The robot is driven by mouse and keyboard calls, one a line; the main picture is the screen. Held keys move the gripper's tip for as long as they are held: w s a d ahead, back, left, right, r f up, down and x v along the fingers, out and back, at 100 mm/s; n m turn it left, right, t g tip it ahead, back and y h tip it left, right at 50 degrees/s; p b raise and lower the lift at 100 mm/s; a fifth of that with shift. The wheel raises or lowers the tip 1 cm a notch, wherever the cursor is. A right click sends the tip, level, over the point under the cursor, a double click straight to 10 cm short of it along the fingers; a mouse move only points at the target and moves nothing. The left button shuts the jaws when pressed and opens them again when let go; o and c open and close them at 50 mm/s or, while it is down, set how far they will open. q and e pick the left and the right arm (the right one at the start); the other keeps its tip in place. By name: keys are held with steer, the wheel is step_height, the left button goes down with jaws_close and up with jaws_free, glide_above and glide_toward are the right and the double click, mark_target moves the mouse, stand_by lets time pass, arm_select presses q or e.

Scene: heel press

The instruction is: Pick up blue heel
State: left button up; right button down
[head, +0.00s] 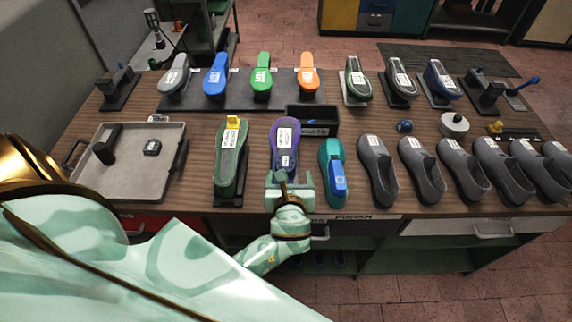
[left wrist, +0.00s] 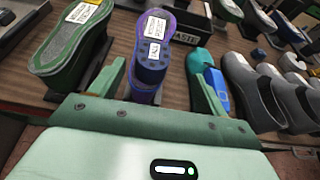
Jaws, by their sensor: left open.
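A purple shoe sole with white labels (head: 284,135) lies on the bench; its near end carries a dark blue, studded heel block (left wrist: 152,68), largely hidden by my gripper in the head view. My left gripper (head: 289,180) is open and empty at the bench's front edge. In the left wrist view its two fingers (left wrist: 158,82) stand either side of the near end of this heel, apart from it as far as I can tell. A bright blue heel-shaped piece (head: 216,78) stands in the back row between a grey and a green one. My right gripper is not in view.
A green sole (head: 231,150) stands left of the purple one, and a teal shoe with a blue piece (head: 333,165) stands right. Several dark shoes (head: 378,168) line the right front. A grey tray (head: 92,180) is at left; a black bin (head: 325,117) is behind.

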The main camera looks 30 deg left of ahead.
mark_target(285, 165)
arm_select(q)
steer(key=x, duration=0.3)
steer(key=shift+w+a+f, duration=0.15)
steer(key=shift+a, duration=0.1)
steer(key=shift+w+a+f, duration=0.25)
steer(key=shift+w, duration=0.25)
steer(key=x, duration=0.5)
steer(key=shift+s+a+f+b, duration=0.1)
steer(key=shift+s+a+b, duration=0.2)
steer(key=shift+a, duration=0.1)
steer(key=shift+d, duration=0.1)
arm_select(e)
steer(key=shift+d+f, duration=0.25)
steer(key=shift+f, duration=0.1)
arm_select(q)
steer(key=c, duration=1.2)
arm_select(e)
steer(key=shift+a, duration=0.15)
arm_select(q)
steer(key=shift+c, duration=0.2)
